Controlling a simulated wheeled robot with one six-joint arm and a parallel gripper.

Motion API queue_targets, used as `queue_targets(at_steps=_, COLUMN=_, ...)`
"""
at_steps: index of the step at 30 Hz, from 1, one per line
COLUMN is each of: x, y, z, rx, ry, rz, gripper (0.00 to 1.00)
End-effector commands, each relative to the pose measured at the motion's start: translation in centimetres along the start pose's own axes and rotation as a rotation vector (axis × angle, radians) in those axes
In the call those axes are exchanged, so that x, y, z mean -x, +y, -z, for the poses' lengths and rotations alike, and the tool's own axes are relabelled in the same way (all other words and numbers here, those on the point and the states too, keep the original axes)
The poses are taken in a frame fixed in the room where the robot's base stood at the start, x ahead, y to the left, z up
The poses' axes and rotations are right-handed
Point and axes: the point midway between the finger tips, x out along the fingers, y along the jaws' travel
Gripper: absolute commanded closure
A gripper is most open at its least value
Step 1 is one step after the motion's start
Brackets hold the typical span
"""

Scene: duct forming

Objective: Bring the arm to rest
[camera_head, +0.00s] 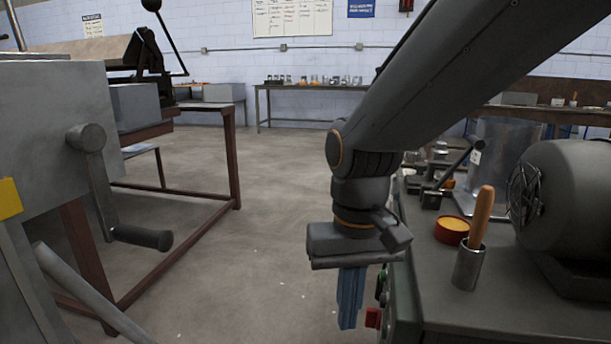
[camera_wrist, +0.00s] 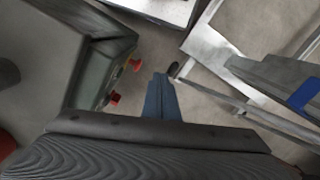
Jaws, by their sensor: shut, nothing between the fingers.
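My arm comes in from the upper right in the head view and bends down at the wrist. My gripper (camera_head: 349,322) hangs with its blue fingers pointing down, just left of the grey workbench's front edge. The fingers are together with nothing between them. In the wrist view my gripper (camera_wrist: 162,82) shows over the floor, between the bench side and a metal frame. It is apart from the bench in the head view.
The grey bench (camera_head: 450,305) carries a motor (camera_head: 575,205), a metal cup with a wooden handle (camera_head: 468,265) and an orange-filled tin (camera_head: 452,229). Red buttons (camera_head: 372,318) stick out near my fingers. A machine with a crank (camera_head: 142,237) stands left. Open floor (camera_head: 255,220) lies between.

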Motion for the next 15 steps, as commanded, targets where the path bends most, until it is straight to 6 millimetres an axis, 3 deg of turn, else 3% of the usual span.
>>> queue_targets(at_steps=10, x=-1.7, y=0.1, z=-5.4, rx=0.184, ry=0.066, rz=0.015, gripper=1.0)
queue_targets(at_steps=15, x=0.0, y=1.0, z=-5.2, rx=0.144, ry=0.062, rz=0.01, gripper=1.0)
